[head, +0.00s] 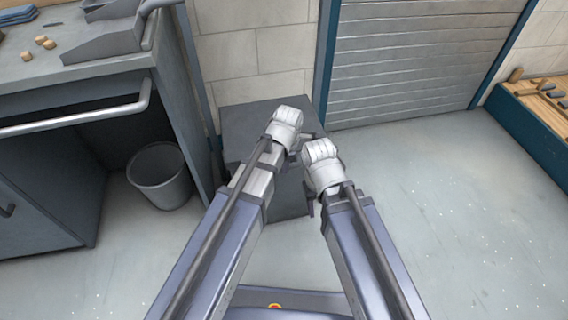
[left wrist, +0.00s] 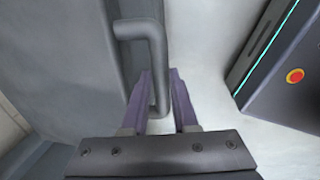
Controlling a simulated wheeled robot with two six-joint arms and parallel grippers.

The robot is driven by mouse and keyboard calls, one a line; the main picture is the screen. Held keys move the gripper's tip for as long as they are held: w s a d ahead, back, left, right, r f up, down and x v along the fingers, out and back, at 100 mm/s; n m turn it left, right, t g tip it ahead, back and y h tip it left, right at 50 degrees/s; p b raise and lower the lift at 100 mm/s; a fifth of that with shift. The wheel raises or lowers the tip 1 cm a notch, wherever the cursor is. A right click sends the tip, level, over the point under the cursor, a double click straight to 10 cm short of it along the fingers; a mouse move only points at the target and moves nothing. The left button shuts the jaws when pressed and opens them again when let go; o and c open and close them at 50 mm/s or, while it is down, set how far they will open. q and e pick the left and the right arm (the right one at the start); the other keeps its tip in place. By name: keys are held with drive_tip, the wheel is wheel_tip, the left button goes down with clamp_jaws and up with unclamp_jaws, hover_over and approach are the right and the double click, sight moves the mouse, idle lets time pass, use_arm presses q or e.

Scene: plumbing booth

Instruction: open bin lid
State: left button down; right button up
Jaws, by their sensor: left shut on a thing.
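The dark grey box-shaped bin (head: 238,118) stands on the floor against the wall, largely behind my two arms. Its lid looks flat and closed, though my arms cover much of it. In the left wrist view a grey bent bar handle (left wrist: 150,40) runs along the bin's edge. My left gripper (left wrist: 160,88) has its two purple fingers on either side of the lower end of this handle and is shut on it. In the head view my left wrist is over the bin's top. My right wrist is just to the right, at the bin's front; its jaws are hidden.
A grey workbench (head: 110,68) with a rail stands at the left, with an open round bucket (head: 160,175) beside it. A roller shutter (head: 420,60) is behind. A blue-edged crate (head: 530,125) is at the far right. The floor at the right is clear.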

use_arm(q)
drive_tip(key=shift+r, duration=0.1)
idle(0.8)
drive_tip(key=w+a+r+g+p, duration=0.1)
drive_tip(key=w+r+p, duration=0.2)
drive_tip(key=r+p, duration=0.7)
drive_tip(key=w+a+r+p, duration=0.1)
drive_tip(key=w+r+p, duration=0.3)
drive_tip(key=r+p, duration=0.6)
drive_tip(key=w+a+r+g+p, duration=0.1)
drive_tip(key=w+a+r+p, duration=0.1)
drive_tip(key=w, duration=0.3)
drive_tip(key=w+a+r+g+h+p, duration=0.1)
drive_tip(key=w+a+r+p, duration=0.1)
drive_tip(key=w+r+p, duration=0.2)
drive_tip(key=w+a+r+g+p, duration=0.1)
drive_tip(key=w+r+p, duration=0.3)
drive_tip(key=w, duration=0.3)
drive_tip(key=shift+w+a, duration=0.3)
drive_tip(key=shift+a, duration=0.1)
